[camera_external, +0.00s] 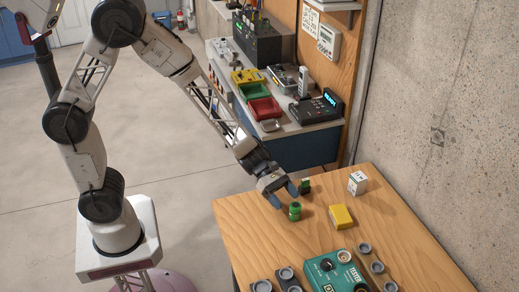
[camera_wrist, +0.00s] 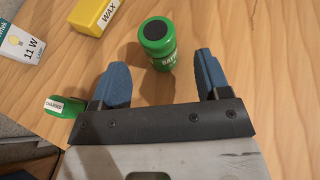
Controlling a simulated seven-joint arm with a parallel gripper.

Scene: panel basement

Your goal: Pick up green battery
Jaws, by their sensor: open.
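A green battery (camera_external: 295,211) stands on the wooden table, close to my gripper (camera_external: 288,198). In the wrist view the green battery (camera_wrist: 158,44) shows its dark round end and part of its printed label. It lies beyond and between the two blue fingertips of my gripper (camera_wrist: 160,75), which are spread wide with nothing held. A second green object (camera_wrist: 66,106) with a white label is beside the left finger; it also shows behind the gripper in the external view (camera_external: 305,186).
A yellow WAX block (camera_external: 341,216) and a white bulb box (camera_external: 357,182) stand on the table (camera_external: 250,240) right of the battery. A green tester (camera_external: 335,270) and several grey-topped pieces occupy the front. A cluttered workbench stands behind.

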